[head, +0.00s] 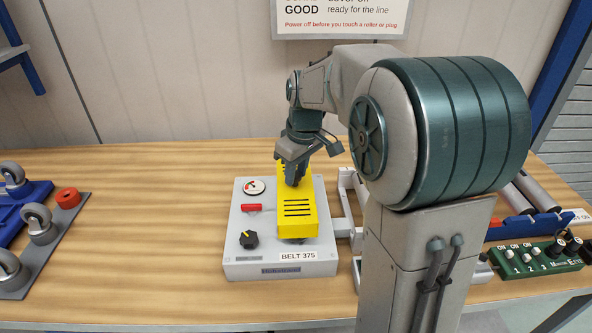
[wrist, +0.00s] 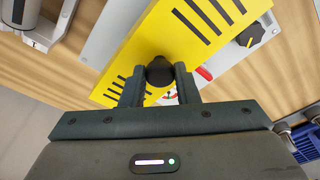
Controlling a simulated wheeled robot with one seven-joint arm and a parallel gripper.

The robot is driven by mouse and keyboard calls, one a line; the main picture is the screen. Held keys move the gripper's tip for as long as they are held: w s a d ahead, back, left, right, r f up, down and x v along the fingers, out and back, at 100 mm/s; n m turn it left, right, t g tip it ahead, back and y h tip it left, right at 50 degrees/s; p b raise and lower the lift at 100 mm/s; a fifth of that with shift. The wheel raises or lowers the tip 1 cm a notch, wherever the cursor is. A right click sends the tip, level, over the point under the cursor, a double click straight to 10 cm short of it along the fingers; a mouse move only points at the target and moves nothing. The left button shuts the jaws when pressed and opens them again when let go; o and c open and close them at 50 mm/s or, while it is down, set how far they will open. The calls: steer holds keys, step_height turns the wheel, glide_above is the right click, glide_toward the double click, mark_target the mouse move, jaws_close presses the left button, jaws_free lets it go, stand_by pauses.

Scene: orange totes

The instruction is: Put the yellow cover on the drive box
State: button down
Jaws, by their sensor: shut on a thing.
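The yellow cover (head: 298,222) has black slots and is at the right half of the grey drive box (head: 241,262), which carries a BELT 375 label. I cannot tell whether the cover is seated or slightly above the box. My gripper (head: 293,180) comes down from above onto the cover's far part. In the wrist view, my gripper (wrist: 160,88) is shut on the black knob (wrist: 159,70) of the yellow cover (wrist: 190,35). The cover hides the box's right part beneath it.
The box's left side has a gauge (head: 254,187), a red switch (head: 251,208) and a black knob (head: 249,239). Casters on plates (head: 40,225) stand at the left. A green switch board (head: 535,258) lies at the right. The table between casters and box is clear.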

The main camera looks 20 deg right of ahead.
steer(key=shift+f, duration=0.1)
steer(key=shift+f+b, duration=1.55)
steer(key=shift+f, duration=0.35)
steer(key=shift+f, duration=0.4)
steer(key=c, duration=1)
jaws_free()
steer(key=shift+c, duration=0.2)
step_height(320, 180, up, 14)
steer(key=s+d, duration=0.1)
steer(key=shift+s+f, duration=0.15)
steer(key=shift+s, duration=0.2)
steer(key=shift+d, duration=0.1)
